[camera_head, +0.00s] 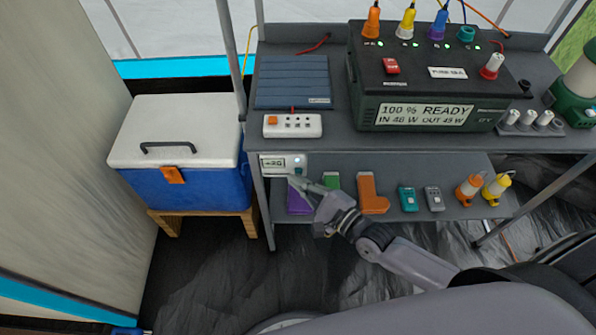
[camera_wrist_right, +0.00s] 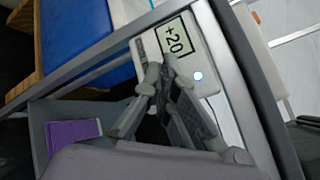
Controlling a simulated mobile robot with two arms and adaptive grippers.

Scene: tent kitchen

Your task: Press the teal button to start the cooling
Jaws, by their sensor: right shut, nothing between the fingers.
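A white control panel (camera_head: 272,163) with a display reading +20 is fixed under the front edge of the table, at the left end. A small round lit button (camera_head: 298,160) sits right of the display; in the right wrist view the lit button (camera_wrist_right: 198,76) looks pale with a bluish rim. My right gripper (camera_head: 292,181) is shut and empty, its fingertips just below the panel in the head view. In the right wrist view the shut fingertips (camera_wrist_right: 162,68) lie by the display (camera_wrist_right: 175,40), beside the button. Contact with the panel cannot be told. My left gripper is out of view.
A blue cooler (camera_head: 185,193) with a white lid stands left of the table. A power station (camera_head: 430,75) and a power strip (camera_head: 292,125) are on the tabletop (camera_head: 300,147). The lower shelf (camera_head: 335,207) holds several small items near my right arm.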

